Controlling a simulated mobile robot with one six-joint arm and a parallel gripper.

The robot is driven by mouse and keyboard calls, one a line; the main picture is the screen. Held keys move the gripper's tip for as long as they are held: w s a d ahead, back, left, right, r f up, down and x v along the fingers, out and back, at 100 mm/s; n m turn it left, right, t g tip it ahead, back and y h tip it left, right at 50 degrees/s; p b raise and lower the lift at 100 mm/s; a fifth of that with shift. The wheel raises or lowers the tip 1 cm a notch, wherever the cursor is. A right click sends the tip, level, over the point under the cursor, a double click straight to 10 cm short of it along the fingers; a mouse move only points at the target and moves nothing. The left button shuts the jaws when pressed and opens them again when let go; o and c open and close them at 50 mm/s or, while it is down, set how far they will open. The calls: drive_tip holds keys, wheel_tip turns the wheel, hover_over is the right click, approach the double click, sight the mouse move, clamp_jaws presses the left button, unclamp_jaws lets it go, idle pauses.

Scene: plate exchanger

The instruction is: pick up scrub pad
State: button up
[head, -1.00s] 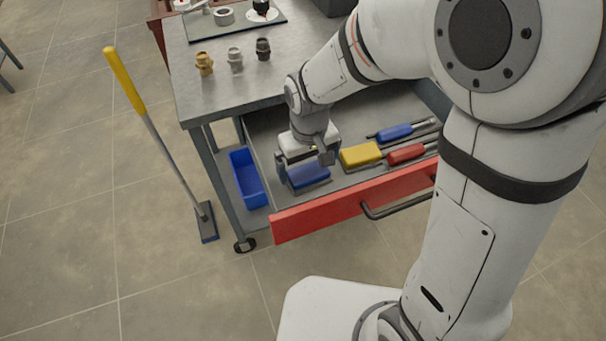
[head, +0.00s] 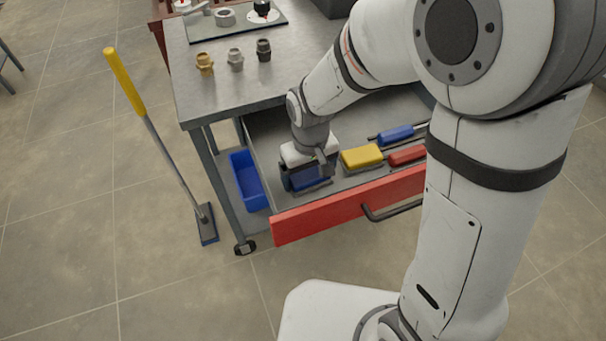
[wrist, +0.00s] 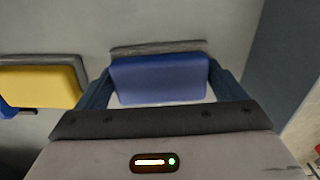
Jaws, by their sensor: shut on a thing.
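A blue scrub pad (head: 313,184) with a grey layer is in the open drawer, near its left end. My gripper (head: 308,178) reaches down into the drawer and is shut on this blue pad. In the wrist view, the blue pad (wrist: 160,80) sits between the two dark fingers, one at each end. Its grey layer shows along the far edge. A similar yellow pad (head: 362,156) with a grey layer lies just to the right; it also shows at the left of the wrist view (wrist: 40,86). I cannot tell whether the blue pad touches the drawer floor.
A blue-handled tool (head: 396,134) and a red-handled tool (head: 407,156) lie right of the pads. The red drawer front (head: 335,210) stands close in front of my gripper. A blue bin (head: 245,180) is on the lower shelf. Several fittings stand on the cart top (head: 225,100).

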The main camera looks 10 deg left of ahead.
sight(309, 173)
drive_tip(key=shift+r, duration=0.1)
wheel_tip(309, 173, up, 10)
drive_tip(key=shift+f+p, duration=0.1)
drive_tip(key=shift+p, duration=0.9)
